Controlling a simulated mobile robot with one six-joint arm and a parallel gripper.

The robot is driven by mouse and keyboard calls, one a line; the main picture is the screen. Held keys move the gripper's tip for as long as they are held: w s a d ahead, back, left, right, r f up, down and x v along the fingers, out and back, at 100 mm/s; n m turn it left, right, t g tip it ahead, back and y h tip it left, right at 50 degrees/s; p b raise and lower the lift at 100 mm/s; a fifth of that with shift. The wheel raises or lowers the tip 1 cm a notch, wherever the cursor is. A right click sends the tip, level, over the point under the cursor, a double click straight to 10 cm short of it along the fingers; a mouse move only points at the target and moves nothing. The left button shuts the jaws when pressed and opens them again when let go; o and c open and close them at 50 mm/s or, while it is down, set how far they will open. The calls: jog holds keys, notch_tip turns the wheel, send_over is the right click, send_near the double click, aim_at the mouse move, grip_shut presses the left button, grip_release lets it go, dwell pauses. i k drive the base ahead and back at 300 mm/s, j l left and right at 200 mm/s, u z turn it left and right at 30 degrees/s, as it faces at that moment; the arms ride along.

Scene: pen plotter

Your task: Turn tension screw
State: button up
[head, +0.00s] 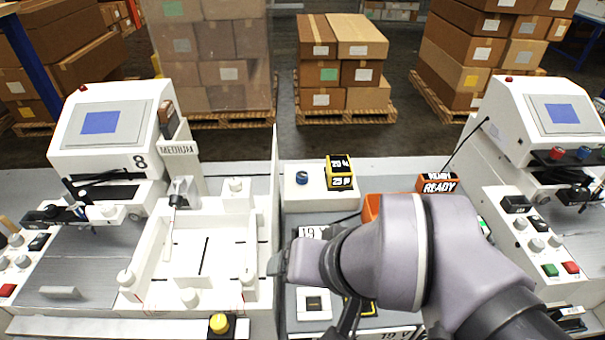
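No part can be surely picked out as the tension screw. A white tray-like fixture (170,262) left of my arm carries several round white knobs, including one at its back edge (235,186) and one at its front (190,297). A tool with a thin light shaft (175,200) hangs at its back, near a sign reading MEDIUM (179,149). My arm reaches in from the lower right. My gripper (347,318) is mostly hidden behind my wrist; only dark parts show, pointing down right of the fixture. Its opening and anything in it are hidden.
A panel with a blue knob (302,177) and a black-and-yellow display (340,173) stands behind my wrist. A READY sign (438,184) is to its right. White machines with screens stand left (108,125) and right (553,118). A yellow button (219,324) sits at the front.

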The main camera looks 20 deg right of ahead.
aim_at(301, 176)
jog(key=k+l, duration=0.2)
jog(key=k, duration=0.3)
jog(key=k+l, duration=0.2)
jog(key=k, duration=0.25)
jog(key=k+l, duration=0.2)
jog(key=k, duration=0.3)
